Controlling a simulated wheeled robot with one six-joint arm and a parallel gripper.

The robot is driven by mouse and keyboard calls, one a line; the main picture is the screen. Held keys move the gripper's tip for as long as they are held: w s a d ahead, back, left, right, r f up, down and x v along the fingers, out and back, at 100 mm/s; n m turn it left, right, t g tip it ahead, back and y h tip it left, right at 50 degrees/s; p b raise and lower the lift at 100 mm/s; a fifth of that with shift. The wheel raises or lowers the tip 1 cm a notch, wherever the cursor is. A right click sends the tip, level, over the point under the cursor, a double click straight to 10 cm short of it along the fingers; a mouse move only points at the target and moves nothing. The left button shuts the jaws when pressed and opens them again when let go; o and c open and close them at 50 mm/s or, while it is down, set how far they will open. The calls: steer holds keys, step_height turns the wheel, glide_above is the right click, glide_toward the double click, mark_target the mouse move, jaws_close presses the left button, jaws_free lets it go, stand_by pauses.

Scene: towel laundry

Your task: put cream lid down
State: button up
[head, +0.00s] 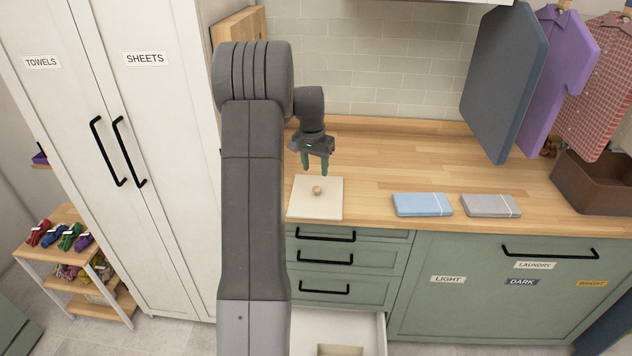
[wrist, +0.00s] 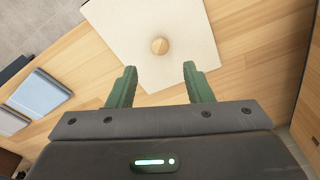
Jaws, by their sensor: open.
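The cream lid (head: 305,206) is a flat square panel with a small round wooden knob (head: 317,190) at its middle. It lies flat on the wooden counter near the front edge, above the drawers. In the wrist view the lid (wrist: 190,62) is ahead of the fingers, with the knob (wrist: 159,46) just beyond the gap between them. My gripper (head: 314,172) is open and empty, with green fingers pointing down, above and behind the knob. The fingers (wrist: 156,84) appear apart from the knob in the wrist view.
A blue folded towel (head: 422,205) and a grey folded towel (head: 490,206) lie right of the lid. A brown bin (head: 592,190) stands at the counter's right end. A drawer (head: 372,335) below is pulled open. The counter (head: 400,160) behind the towels is clear.

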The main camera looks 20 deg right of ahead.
mark_target(317, 187)
steer(key=r, duration=0.4)
steer(key=shift+s+a, duration=0.2)
steer(key=f, duration=0.4)
steer(key=f+p, duration=0.1)
steer(key=f, duration=0.3)
steer(key=w+d+f+p, duration=0.1)
steer(key=f, duration=0.2)
steer(key=shift+f, duration=0.4)
steer(key=shift+w+d+r, duration=0.1)
steer(key=shift+r, duration=0.15)
steer(key=shift+r+b, duration=0.55)
steer(key=shift+r, duration=0.95)
